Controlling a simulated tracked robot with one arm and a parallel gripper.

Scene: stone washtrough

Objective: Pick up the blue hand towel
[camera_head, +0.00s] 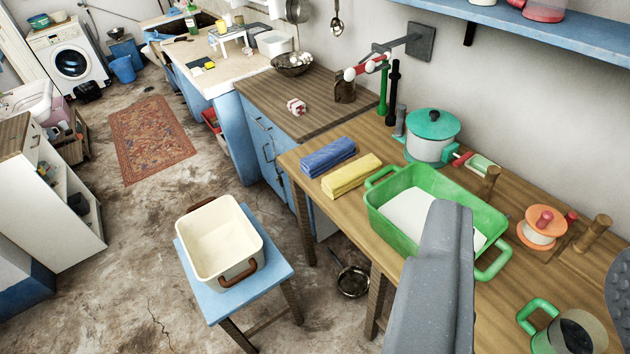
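The blue hand towel (328,157) lies folded on the wooden table (385,145), near its far left corner. A folded yellow towel (351,175) lies just in front of it, close beside it. A grey part of my gripper or arm (437,285) rises from the bottom edge, right of centre, in front of the green tub. It is well apart from the blue towel. Its fingertips cannot be made out, and nothing is seen held.
A green tub (381,197) and a teal-lidded pot (431,150) stand right of the towels. A blue stool (258,287) carries a cream basin (205,272). A brown-topped counter (255,87) adjoins the table's far end. Open floor (130,225) lies to the left.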

